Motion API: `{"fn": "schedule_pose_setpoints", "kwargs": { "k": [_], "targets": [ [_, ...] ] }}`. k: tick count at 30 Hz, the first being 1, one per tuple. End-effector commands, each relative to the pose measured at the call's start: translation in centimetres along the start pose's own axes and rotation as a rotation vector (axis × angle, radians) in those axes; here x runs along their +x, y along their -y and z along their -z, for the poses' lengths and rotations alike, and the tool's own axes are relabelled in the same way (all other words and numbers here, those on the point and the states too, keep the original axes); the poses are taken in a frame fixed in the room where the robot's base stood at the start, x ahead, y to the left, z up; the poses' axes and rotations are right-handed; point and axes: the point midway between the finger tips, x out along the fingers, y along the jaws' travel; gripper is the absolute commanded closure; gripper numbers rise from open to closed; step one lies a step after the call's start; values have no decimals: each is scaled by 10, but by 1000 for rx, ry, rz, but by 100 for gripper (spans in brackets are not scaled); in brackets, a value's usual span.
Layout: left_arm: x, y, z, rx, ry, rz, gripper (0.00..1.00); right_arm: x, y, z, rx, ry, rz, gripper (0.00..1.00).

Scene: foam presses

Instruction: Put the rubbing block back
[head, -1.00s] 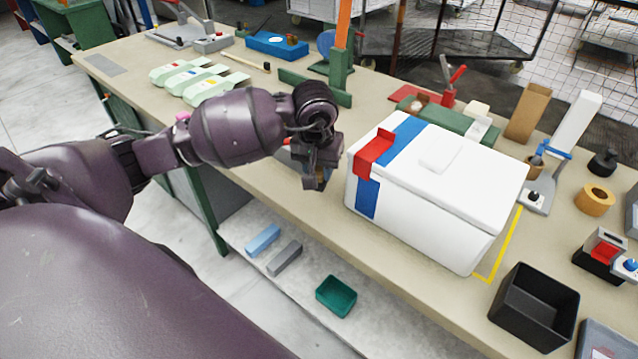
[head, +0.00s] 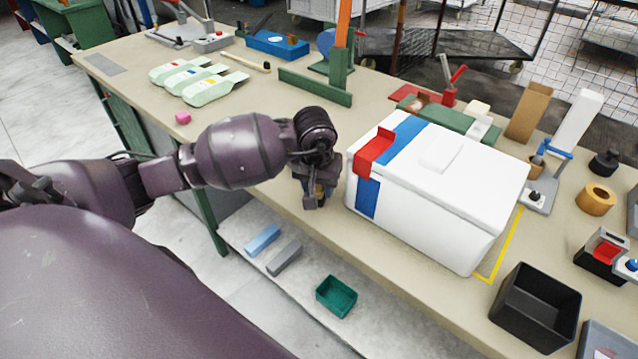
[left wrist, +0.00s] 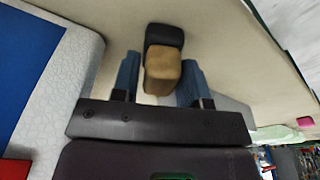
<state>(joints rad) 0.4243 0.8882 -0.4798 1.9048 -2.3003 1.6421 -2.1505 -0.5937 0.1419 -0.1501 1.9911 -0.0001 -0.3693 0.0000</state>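The rubbing block (left wrist: 163,72), tan with a black end, sits between the fingers of my left gripper (left wrist: 161,78) in the left wrist view. In the head view my left gripper (head: 315,195) points down over the bench's front part, just left of the white box. My right gripper is in neither view.
The white lidded box (head: 440,190) with a blue band and red latch stands close right of the gripper. A pink cube (head: 183,118) lies on the bench (head: 240,105). A black bin (head: 535,305) stands front right. A lower shelf holds a green tray (head: 336,296) and two bars.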

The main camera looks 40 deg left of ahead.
Motion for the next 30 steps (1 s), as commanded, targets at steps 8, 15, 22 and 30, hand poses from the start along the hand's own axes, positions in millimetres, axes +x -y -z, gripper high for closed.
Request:
{"fn": "schedule_pose_setpoints", "kwargs": {
  "k": [8, 15, 22, 30],
  "targets": [
    [-1, 0, 0, -1, -1, 0, 43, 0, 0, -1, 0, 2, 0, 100],
    [-8, 0, 2, -1, -3, -1, 43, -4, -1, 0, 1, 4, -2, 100],
    [-46, 1, 2, 1, -6, 2, 43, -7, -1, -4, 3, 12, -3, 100],
    [-96, 0, 2, 1, -5, 1, 43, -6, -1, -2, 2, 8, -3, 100]
  ]
}}
